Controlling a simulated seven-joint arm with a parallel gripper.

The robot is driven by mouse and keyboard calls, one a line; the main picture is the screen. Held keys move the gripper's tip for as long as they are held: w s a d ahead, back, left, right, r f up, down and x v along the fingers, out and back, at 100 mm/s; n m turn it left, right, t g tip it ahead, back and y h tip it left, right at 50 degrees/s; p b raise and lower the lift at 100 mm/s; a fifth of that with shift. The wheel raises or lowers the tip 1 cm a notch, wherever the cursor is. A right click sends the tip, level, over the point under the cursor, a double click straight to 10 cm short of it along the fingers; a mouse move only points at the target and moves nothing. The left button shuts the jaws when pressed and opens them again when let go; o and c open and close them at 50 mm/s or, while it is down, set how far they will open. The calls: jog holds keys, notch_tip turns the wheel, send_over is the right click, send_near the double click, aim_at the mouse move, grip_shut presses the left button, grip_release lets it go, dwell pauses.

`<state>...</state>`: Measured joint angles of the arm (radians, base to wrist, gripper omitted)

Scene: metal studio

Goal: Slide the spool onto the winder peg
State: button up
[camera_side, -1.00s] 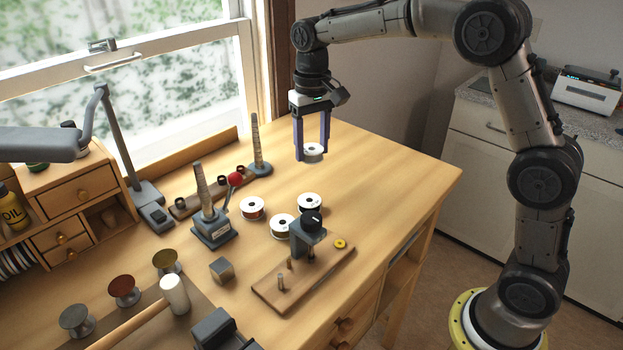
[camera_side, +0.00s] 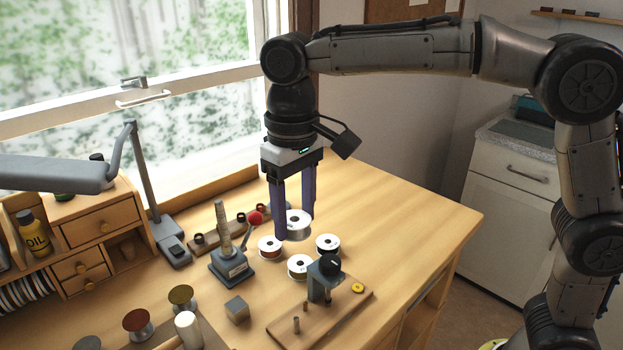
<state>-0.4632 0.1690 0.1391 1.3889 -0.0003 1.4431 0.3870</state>
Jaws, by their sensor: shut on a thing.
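My gripper (camera_side: 294,226) points down and is shut on a white-flanged spool (camera_side: 298,219). It holds the spool roughly level, apparently above the table, behind the other spools in the picture. Three similar spools stand on the table below it: a left one with brown winding (camera_side: 270,247), a front one (camera_side: 300,266) and a right one (camera_side: 328,244). The winder (camera_side: 333,318) is a wooden base with a grey upright, a black knob (camera_side: 330,264), a yellow disc (camera_side: 358,288) and small upright pegs (camera_side: 296,324). I cannot tell which peg is the winder peg. The held spool is clear of all of them.
A grey stand with a tapered rod (camera_side: 226,248) and red-knobbed lever (camera_side: 256,218) is left of the spools. A metal cube (camera_side: 237,309) sits in front. A lamp (camera_side: 150,190) and drawer cabinet (camera_side: 85,240) are at left. The table's right side (camera_side: 410,215) is clear.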

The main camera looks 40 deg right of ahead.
jog(key=n, duration=0.2)
send_over(296, 317)
notch_tip(296, 317, down, 4)
jog(key=shift+f, duration=2.95)
jog(key=shift+f, duration=2.05)
jog(key=o, duration=1.5)
jog(key=shift+c, duration=0.2)
